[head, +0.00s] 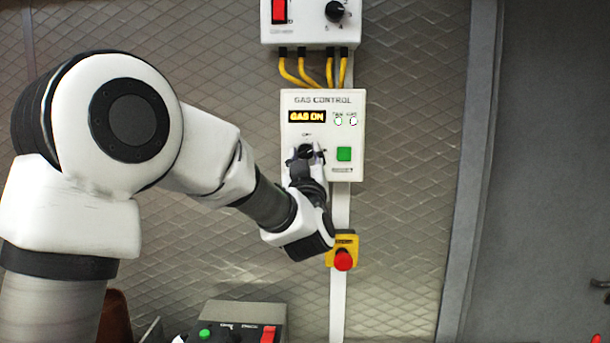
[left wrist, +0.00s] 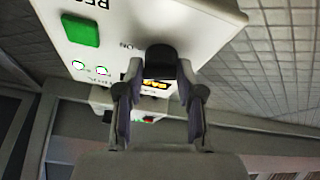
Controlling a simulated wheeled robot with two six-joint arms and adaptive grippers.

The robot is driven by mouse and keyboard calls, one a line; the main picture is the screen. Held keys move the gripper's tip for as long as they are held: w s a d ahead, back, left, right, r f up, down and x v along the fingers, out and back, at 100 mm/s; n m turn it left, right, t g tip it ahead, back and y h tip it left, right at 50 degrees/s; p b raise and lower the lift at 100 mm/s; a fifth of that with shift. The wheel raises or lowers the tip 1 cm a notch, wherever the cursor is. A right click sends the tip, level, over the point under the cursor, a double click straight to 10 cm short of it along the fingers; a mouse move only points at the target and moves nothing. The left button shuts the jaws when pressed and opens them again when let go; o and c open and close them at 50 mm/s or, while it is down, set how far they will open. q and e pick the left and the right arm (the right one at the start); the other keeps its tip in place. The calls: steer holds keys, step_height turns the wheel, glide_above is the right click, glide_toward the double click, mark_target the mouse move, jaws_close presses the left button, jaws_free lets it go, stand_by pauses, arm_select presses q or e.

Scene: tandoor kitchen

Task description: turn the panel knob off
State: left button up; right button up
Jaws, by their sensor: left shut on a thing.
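The white gas control panel (head: 322,178) is on the wall, and its display (head: 307,116) reads "GAS ON". The black panel knob (head: 305,150) is below the display, mostly hidden by my gripper. My left gripper (head: 306,158) is at the knob from below, with a finger on each side. In the left wrist view the dark knob (left wrist: 160,60) sits between the fingertips of my left gripper (left wrist: 156,72), which is shut on it. The knob's pointer is hidden, so I cannot tell where it is turned. My right gripper is not in view.
A green button (head: 344,154) is right of the knob. A red emergency button (head: 343,261) on a yellow box is just below my left wrist. Another control box (head: 310,32) with yellow cables is above. A dark console (head: 242,314) stands at the bottom.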

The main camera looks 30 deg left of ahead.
arm_select(q)
steer(key=n+g+b, duration=0.1)
steer(key=n, duration=0.1)
steer(key=n+y+b, duration=0.1)
steer(key=n, duration=0.1)
steer(key=shift+f+g+y+b, duration=0.2)
steer(key=shift+g+y+b, duration=0.1)
steer(key=shift+g, duration=0.1)
steer(key=n+b, duration=0.1)
steer(key=n, duration=0.1)
steer(key=n+g+y, duration=0.1)
steer(key=n, duration=0.1)
steer(key=shift+w+d+r+g+b, duration=0.1)
steer(key=shift+g+b, duration=0.2)
steer(key=shift+b, duration=0.1)
steer(key=n+g, duration=0.1)
steer(key=n, duration=0.1)
steer(key=n+g+b, duration=0.1)
steer(key=n, duration=0.1)
steer(key=shift+r+n+y, duration=0.15)
steer(key=shift+n+y, duration=0.15)
steer(key=shift+n, duration=0.1)
steer(key=shift+d+r+n+g, duration=0.15)
steer(key=shift+n+g, duration=0.85)
steer(key=shift+n, duration=1)
steer(key=o, duration=1.1)
steer(key=shift+w, duration=0.1)
steer(key=shift+o, duration=0.2)
steer(key=shift+w, duration=0.15)
